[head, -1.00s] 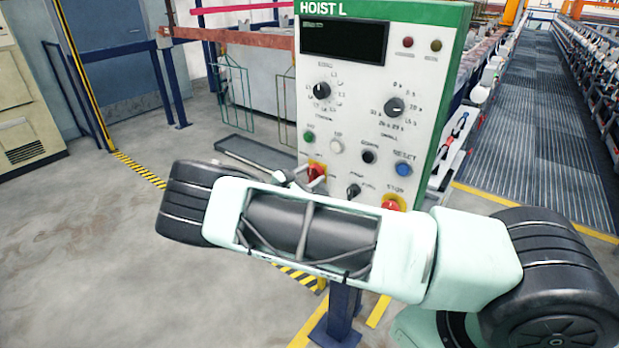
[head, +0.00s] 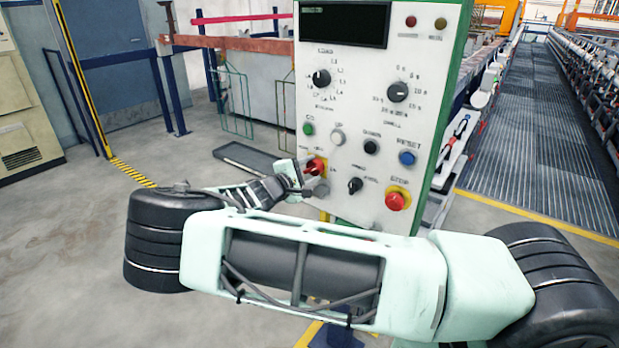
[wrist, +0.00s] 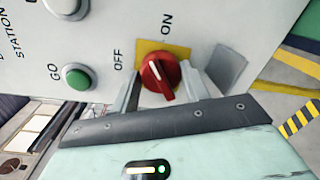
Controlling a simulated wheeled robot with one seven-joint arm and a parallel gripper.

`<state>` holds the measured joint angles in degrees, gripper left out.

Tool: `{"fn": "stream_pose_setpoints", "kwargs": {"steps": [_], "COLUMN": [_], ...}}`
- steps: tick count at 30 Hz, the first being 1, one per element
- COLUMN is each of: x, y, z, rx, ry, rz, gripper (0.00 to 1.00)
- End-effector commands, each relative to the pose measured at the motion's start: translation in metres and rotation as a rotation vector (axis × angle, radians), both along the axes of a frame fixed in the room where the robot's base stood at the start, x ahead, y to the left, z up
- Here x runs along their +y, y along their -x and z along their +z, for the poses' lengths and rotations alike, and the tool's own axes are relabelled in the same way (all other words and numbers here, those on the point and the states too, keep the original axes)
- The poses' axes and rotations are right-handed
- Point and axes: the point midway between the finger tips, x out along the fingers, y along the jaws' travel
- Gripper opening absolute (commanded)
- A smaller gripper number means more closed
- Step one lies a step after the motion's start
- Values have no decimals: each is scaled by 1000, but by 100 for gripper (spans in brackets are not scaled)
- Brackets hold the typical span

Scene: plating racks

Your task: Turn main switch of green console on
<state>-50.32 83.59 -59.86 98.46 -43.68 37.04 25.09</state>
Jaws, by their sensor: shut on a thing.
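The green-sided console (head: 345,110) stands upright in front of me, its white panel facing me. Its main switch (head: 316,166) is a red rotary knob on a yellow plate at the panel's lower left; it also shows in the wrist view (wrist: 158,70). There, OFF is printed left of the knob and ON above it.
A green GO button (wrist: 76,76) is close to the gripper. A red stop button (head: 396,200), a blue reset button (head: 407,158) and a black selector (head: 355,185) are to the right on the panel. Open floor (head: 70,230) lies to the left.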

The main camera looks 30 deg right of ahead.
Motion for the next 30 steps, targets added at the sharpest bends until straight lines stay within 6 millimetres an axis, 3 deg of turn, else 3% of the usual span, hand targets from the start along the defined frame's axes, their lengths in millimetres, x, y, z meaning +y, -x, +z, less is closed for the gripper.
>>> {"fn": "stream_pose_setpoints", "kwargs": {"steps": [15,30], "x": [1,0], "y": [2,2], "z": [-6,-3], "rx": [-419,-590], "ry": [-152,-216], "rz": [1,-1], "gripper": [23,23]}}
